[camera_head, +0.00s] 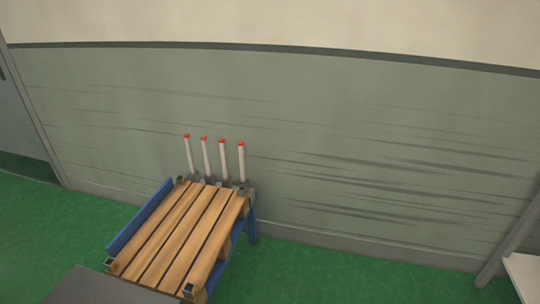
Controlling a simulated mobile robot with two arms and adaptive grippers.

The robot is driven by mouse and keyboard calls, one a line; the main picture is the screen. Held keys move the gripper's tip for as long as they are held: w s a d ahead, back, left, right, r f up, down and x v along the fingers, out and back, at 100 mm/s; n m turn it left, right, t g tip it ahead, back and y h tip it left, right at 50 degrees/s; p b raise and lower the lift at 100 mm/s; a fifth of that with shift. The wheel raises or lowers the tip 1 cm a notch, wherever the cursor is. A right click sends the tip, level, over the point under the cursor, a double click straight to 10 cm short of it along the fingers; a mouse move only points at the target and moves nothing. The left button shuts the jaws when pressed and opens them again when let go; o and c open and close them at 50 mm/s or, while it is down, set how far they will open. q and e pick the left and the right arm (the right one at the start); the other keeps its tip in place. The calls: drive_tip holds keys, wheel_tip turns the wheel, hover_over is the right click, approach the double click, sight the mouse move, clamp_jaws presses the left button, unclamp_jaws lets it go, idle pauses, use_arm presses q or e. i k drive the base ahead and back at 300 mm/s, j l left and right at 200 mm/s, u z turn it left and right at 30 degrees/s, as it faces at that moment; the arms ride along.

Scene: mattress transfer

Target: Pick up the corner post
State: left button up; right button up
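Several white corner posts with orange-red tips stand upright in a row at the far end of a wooden pallet. From left to right I see the first post (189,155), the second post (206,158), the third post (223,160) and the rightmost post (241,163). Their lower ends sit near dark holders at the pallet's far edge. Neither of my grippers shows in the head view.
The slatted wooden pallet (183,233) rests on a blue stand (141,216) near the grey-green wall (340,150). Dark sockets sit at its corners. Green floor (330,280) is open to the right. A white surface (524,277) stands at lower right, a grey one (92,290) at lower left.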

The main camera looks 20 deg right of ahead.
sight(241, 146)
drive_tip(key=i+l+z, duration=0.2)
drive_tip(key=i+l, duration=0.85)
drive_tip(key=l, duration=0.15)
